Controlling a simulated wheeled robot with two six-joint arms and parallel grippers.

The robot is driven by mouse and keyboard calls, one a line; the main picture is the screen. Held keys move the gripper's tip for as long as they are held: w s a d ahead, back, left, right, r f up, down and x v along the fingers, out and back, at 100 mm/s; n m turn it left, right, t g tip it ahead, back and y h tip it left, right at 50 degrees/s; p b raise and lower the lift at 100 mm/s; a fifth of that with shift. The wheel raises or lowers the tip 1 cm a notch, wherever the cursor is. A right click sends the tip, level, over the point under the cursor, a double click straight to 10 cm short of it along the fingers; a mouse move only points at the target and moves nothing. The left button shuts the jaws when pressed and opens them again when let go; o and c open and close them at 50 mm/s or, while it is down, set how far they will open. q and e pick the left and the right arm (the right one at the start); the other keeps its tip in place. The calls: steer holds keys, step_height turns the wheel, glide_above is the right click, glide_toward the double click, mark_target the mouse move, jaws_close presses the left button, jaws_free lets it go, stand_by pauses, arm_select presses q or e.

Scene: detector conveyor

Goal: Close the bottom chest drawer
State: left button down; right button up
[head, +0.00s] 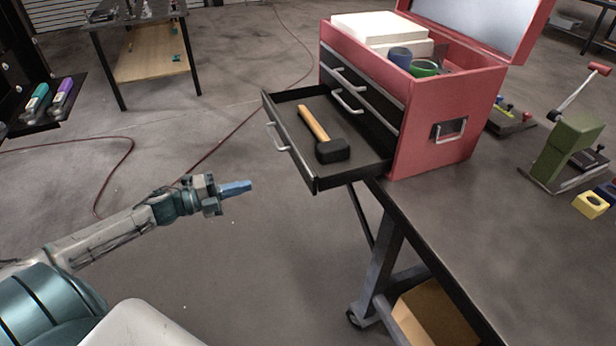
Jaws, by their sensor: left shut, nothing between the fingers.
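A red tool chest (440,118) stands on a dark workbench with its lid up. Its bottom drawer (290,152) is pulled well out to the left, past the bench edge. A mallet (318,130) with a wooden handle and black head lies in that drawer. The upper drawers (352,88) look shut. My left gripper (248,186) is shut and empty, with blue fingertips. It is in the air left of and a little below the open drawer's front, apart from it. My right gripper is not in view.
The workbench (470,235) has a green tool (566,148) and a yellow block (590,205) at right. White boxes and round containers fill the chest's top. Open floor lies around my left gripper. A cardboard box (432,318) sits below the bench.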

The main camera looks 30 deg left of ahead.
mark_target(303, 171)
arm_select(q)
steer(key=p+x, duration=0.4)
steer(key=x, duration=0.8)
steer(key=shift+w+r, duration=0.2)
steer(key=shift+w+d+f, duration=0.15)
steer(key=shift+w+d, duration=0.3)
steer(key=shift+w, duration=0.1)
